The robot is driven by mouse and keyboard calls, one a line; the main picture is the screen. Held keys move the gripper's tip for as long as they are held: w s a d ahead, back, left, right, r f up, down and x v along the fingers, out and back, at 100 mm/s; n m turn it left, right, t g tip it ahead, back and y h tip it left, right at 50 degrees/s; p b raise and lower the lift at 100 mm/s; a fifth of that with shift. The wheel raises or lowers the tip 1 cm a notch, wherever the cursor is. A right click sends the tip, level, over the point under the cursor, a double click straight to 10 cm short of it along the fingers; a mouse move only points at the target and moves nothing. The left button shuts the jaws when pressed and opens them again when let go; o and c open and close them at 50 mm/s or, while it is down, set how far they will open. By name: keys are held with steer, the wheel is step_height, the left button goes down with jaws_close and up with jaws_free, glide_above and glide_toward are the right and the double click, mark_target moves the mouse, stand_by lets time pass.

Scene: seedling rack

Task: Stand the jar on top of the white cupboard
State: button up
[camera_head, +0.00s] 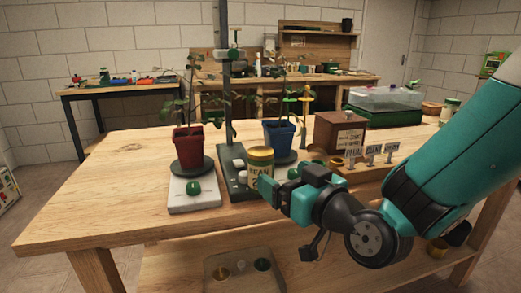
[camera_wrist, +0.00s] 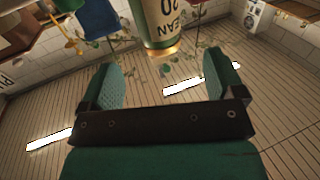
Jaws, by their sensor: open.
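In the wrist view the jar (camera_wrist: 163,27) shows at the top middle, ahead of the two green fingers of my gripper (camera_wrist: 168,82). The fingers are wide apart with nothing between them. I cannot make out a white cupboard for certain in either view.
A red pot (camera_head: 188,146) and a blue pot (camera_head: 279,136) with plants stand near the jar, beside a dark post (camera_head: 226,90). A wooden box (camera_head: 339,133) and small labelled stakes (camera_head: 372,156) are to the right. The bench's front left (camera_head: 110,215) is clear.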

mark_target(269, 166)
steer(key=p+x, duration=0.1)
steer(key=x, duration=0.2)
steer(key=shift+w+a+p, duration=0.25)
steer(key=shift+p, duration=0.15)
steer(key=p+x, duration=0.2)
steer(key=x, duration=0.2)
steer(key=shift+w+a, duration=0.1)
steer(key=shift+w, duration=0.15)
steer(key=shift+w+a+f, duration=0.15)
steer(key=shift+w, duration=0.15)
steer(key=c, duration=1.2)
steer(key=shift+o, duration=0.2)
